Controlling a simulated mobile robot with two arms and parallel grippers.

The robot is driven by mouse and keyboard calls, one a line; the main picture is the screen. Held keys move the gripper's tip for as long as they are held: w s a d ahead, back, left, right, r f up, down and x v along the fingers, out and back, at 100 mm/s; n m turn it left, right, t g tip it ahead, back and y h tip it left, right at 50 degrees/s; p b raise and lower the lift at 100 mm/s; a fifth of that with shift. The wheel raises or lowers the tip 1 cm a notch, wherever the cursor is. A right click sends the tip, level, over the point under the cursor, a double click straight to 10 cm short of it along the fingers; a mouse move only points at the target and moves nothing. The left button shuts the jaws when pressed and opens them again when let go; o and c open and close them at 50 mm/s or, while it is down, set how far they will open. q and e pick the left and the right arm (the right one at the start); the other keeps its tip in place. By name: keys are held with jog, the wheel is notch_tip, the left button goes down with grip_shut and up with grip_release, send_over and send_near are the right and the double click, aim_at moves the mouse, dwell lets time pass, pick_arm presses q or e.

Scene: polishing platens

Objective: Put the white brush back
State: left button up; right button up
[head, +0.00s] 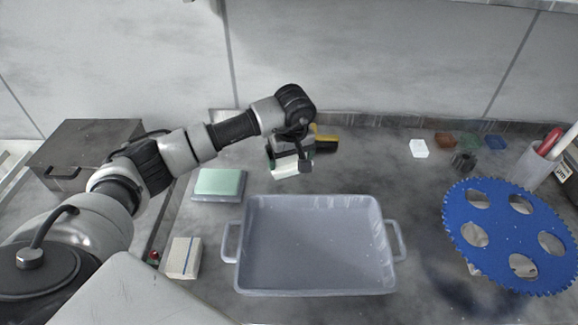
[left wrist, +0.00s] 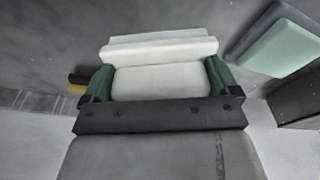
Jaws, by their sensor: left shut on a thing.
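My left gripper (head: 291,160) is shut on the white brush (head: 286,168), a pale block, and holds it behind the grey tray. In the left wrist view the brush (left wrist: 160,80) sits between the two green fingers of the gripper (left wrist: 158,84). Its far side shows a wider, rounded edge; bristles cannot be made out. Whether the brush touches the bench is hard to tell. My right gripper is not in view.
An empty grey tray (head: 314,288) stands in front. A yellow-and-black object (head: 326,143) lies right behind the gripper. A mint block (head: 218,182) on a grey base and a white box (head: 183,258) are left; a blue holed disc (head: 515,235) and a cup (head: 529,167) are right.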

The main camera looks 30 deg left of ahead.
aim_at(289, 169)
pick_arm(q)
jog(key=shift+f, duration=2.05)
jog(key=shift+f, duration=0.15)
jog(key=o, duration=0.6)
notch_tip(289, 169, up, 12)
jog(key=s+d, duration=0.1)
jog(key=shift+d, duration=0.15)
jog(key=shift+s, duration=0.1)
